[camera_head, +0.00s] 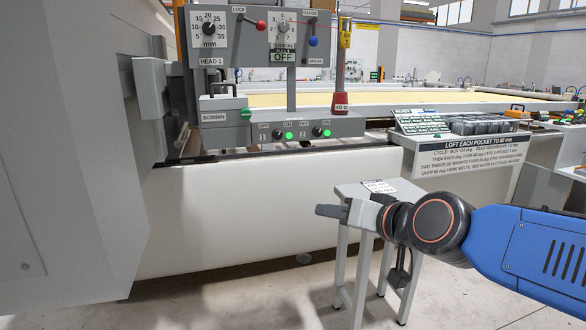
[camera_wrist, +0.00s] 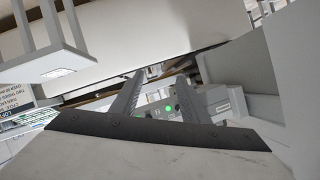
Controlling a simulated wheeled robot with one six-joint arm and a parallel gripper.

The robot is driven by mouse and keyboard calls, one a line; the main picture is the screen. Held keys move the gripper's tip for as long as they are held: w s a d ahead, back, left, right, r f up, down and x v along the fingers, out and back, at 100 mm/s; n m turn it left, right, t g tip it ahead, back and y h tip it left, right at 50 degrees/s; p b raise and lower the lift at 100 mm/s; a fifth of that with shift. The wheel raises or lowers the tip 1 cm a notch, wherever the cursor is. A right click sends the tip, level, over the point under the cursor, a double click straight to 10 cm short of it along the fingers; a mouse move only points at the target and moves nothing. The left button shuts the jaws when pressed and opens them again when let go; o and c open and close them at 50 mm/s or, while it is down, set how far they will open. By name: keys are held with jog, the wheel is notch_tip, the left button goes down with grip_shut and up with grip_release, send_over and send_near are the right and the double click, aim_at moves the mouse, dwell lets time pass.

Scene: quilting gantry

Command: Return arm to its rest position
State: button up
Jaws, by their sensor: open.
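My gripper (camera_head: 322,211) is at the end of my blue arm in the head view, stretched to the left at about mid-picture. It is in front of the long white beam and clear of the control panel above it. In the wrist view its two grey fingers (camera_wrist: 160,78) stand apart with nothing between them. The gripper is open and empty. A small grey stand (camera_head: 377,190) with a printed label on top is behind my wrist, and my wrist partly hides it.
The machine head panel (camera_head: 273,37) carries a red lever, a blue lever, dials and an OFF sign. Below it is a switch box (camera_head: 307,128) with green lights. A large grey housing (camera_head: 65,160) fills the left. Bare floor (camera_head: 260,290) lies in front.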

jog(key=s+d+f+g+h, duration=0.6)
jog(key=s+d+f+g, duration=0.1)
jog(key=s+d+f, duration=1)
jog(key=shift+s+d+h, duration=0.25)
jog(key=shift+d+h, duration=0.05)
jog(key=shift+d, duration=0.95)
jog(key=shift+f, duration=0.1)
